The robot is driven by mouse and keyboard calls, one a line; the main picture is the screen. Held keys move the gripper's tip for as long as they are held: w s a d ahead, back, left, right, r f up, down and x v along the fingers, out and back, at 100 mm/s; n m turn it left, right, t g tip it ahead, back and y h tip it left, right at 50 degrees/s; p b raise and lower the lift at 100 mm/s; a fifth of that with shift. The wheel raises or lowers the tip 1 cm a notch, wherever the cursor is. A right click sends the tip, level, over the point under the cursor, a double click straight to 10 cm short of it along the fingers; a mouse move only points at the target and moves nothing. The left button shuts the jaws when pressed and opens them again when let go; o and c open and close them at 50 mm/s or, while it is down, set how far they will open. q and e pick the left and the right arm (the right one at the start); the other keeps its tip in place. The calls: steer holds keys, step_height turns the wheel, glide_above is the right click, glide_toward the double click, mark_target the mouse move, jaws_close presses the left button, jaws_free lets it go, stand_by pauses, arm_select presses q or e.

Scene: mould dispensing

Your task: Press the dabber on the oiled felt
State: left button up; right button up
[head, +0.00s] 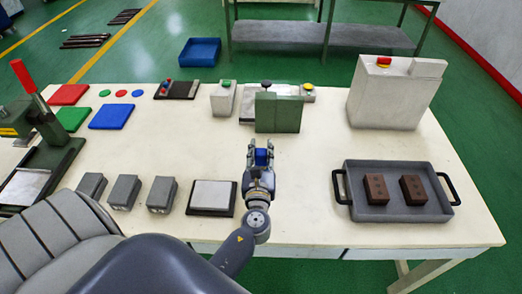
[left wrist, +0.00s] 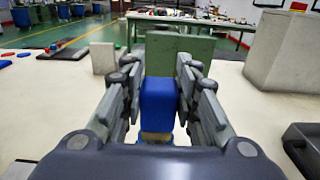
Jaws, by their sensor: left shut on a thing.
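My left gripper (head: 259,160) is above the table, just right of the felt pad and in front of the green block. It is shut on the blue dabber (head: 262,157). In the left wrist view the dabber (left wrist: 158,103) sits between the fingers (left wrist: 160,95), with a tan end at its lower edge. The pale felt (head: 211,194) lies flat in a dark, shallow square holder near the table's front edge. The dabber is apart from the felt. My right gripper is not in view.
Several grey blocks (head: 124,191) stand left of the felt. A dark tray (head: 400,212) with two brown blocks is at the right. A green block (head: 278,113) and a grey box (head: 393,95) stand at the back. The table between the gripper and tray is clear.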

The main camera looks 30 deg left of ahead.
mark_target(261, 151)
arm_select(q)
steer(key=shift+r+p, duration=2.65)
steer(key=shift+r, duration=0.5)
steer(key=shift+f, duration=0.15)
